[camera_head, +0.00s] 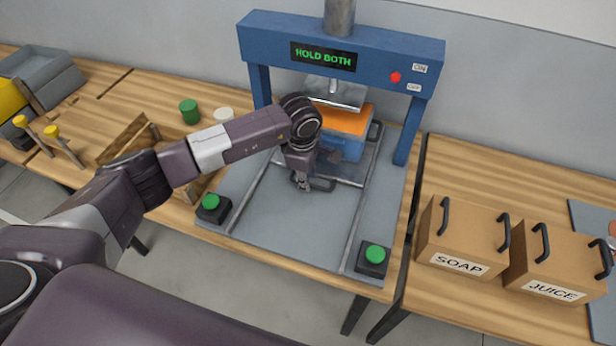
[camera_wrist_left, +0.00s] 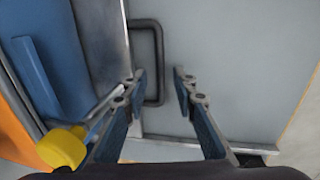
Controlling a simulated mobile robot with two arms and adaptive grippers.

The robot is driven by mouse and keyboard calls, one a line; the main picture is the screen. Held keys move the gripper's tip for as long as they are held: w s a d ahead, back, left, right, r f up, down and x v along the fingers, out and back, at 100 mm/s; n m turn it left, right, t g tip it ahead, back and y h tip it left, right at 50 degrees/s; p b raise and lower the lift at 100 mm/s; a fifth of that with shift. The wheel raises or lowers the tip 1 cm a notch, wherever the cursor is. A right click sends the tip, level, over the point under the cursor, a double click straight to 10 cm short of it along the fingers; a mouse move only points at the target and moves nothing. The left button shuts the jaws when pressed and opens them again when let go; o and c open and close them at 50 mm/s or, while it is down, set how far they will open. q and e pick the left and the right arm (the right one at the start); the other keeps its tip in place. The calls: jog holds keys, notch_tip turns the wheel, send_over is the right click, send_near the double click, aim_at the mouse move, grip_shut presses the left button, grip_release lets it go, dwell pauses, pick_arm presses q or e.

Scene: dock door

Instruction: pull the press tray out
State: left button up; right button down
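The blue press (camera_head: 340,35) stands at the back, its display reading HOLD BOTH. Its press tray (camera_head: 350,180) lies on the grey base plate under the press head, with a blue block with an orange top (camera_head: 348,122) on it. The tray's dark handle (camera_head: 322,185) points toward the front; it also shows in the left wrist view (camera_wrist_left: 160,60). My left gripper (camera_head: 302,184) is at the handle, also in the left wrist view (camera_wrist_left: 160,80). Its fingers are open, one on each side of the handle bar, with visible gaps. My right gripper is out of view.
Green buttons stand at the front left (camera_head: 211,202) and front right (camera_head: 375,253) of the base plate (camera_head: 290,225). The plate is clear in front of the handle. SOAP (camera_head: 460,240) and JUICE (camera_head: 553,262) boxes are to the right. A green cylinder (camera_head: 189,111) stands left.

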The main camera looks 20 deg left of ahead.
pick_arm(q)
jog(key=shift+w+f, duration=0.1)
jog(key=shift+f, duration=0.5)
grip_shut()
